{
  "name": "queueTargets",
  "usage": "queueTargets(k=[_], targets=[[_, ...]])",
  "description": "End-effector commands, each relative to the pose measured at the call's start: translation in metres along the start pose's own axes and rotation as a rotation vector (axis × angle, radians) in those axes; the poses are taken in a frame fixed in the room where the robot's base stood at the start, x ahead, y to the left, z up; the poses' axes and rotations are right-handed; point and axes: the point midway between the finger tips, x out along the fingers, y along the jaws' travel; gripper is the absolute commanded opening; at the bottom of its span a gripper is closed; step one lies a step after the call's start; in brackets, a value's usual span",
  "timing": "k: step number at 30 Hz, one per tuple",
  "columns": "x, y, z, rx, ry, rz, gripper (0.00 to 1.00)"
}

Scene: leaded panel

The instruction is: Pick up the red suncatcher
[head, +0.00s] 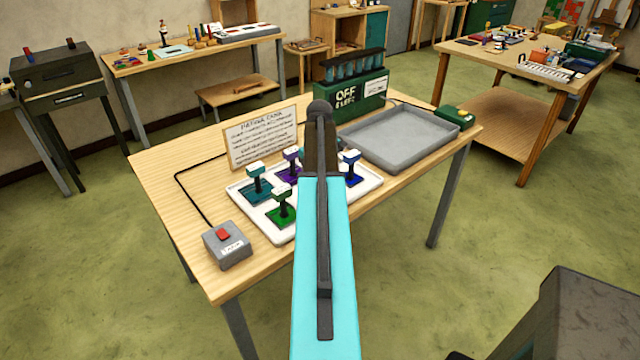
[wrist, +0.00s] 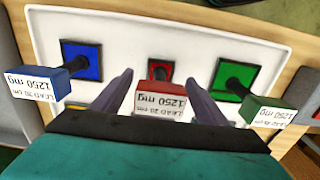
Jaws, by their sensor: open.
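The red suncatcher (wrist: 160,92) shows in the wrist view, with a small red square base and a red block on top bearing a white "LEAD 20 cm 1250 mg" label. It stands on the white tray (wrist: 190,27). My gripper (wrist: 162,82) is open, with one dark finger on each side of the red suncatcher; I cannot tell whether either touches it. In the head view my arm hides the red suncatcher and the fingertips.
Blue (wrist: 78,65) and green (wrist: 236,78) suncatchers flank it, close outside my fingers. Purple (head: 292,157) and teal (head: 257,178) ones stand on the tray too. Around it are a notice card (head: 262,138), a grey button box (head: 227,243) and an empty grey tray (head: 400,138).

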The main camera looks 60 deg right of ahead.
Motion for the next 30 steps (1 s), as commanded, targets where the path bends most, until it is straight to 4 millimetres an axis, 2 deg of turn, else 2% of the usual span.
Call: queueTargets(k=[11, 14, 20, 30], targets=[[-0.0001, 0.0004, 0.0003, 0.001, 0.0, 0.0, 0.67], [-0.0002, 0.0004, 0.0003, 0.001, 0.0, 0.0, 0.54], [-0.0002, 0.0005, 0.0004, 0.001, 0.0, 0.0, 0.2], [-0.0014, 0.0007, 0.0003, 0.001, 0.0, 0.0, 0.2]])
